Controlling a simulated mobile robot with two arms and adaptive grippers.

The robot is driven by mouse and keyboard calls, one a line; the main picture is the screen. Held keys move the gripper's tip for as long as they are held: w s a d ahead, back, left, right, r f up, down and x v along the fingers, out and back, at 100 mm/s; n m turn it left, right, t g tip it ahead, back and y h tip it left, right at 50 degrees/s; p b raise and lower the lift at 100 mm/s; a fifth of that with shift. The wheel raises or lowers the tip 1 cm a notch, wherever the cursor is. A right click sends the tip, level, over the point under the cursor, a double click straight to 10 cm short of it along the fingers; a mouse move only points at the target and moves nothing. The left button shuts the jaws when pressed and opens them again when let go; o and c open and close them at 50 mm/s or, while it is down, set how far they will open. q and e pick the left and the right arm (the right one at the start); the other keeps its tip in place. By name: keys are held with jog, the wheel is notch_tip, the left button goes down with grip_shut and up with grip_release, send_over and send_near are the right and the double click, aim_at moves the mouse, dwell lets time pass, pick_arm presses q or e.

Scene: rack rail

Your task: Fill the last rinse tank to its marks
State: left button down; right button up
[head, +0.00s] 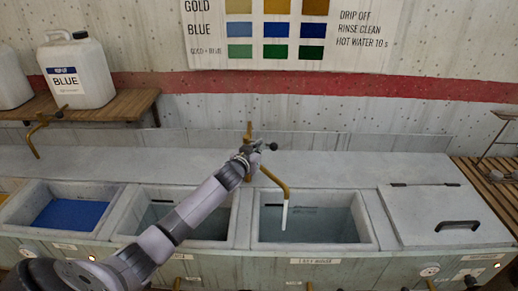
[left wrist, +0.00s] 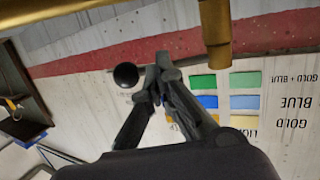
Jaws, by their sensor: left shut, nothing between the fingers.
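The last rinse tank (head: 370,243) is an open grey basin right of centre in the head view, with a label on its front. Dark, clear water lies low inside; I cannot make out the marks. A brass tap (head: 279,182) hangs over it, and a white stream falls from its spout into the tank. My left gripper (head: 255,150) is at the tap, beside its handle with a black ball knob (head: 272,146). In the left wrist view its fingers (left wrist: 163,78) are shut and empty, the knob (left wrist: 126,75) apart to their left. The brass pipe (left wrist: 215,35) is close above.
A rinse tank (head: 215,229) and a blue-filled tank (head: 68,214) stand to the left. A lidded tank (head: 447,214) with a black handle is on the right. A white BLUE jug (head: 78,73) sits on a wooden shelf (head: 120,106). A colour chart (head: 290,30) hangs behind.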

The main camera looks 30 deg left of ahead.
pick_arm(q)
jog(key=w+n+y+b, duration=0.1)
jog(key=y+b, duration=0.1)
jog(key=w+n+g+y+b, duration=0.1)
jog(key=w+n+y+b, duration=0.1)
jog(key=b, duration=0.1)
jog(key=shift+d+g+b, duration=0.15)
jog(key=shift+g+b, duration=0.15)
jog(key=shift+b, duration=0.05)
dwell(0.3)
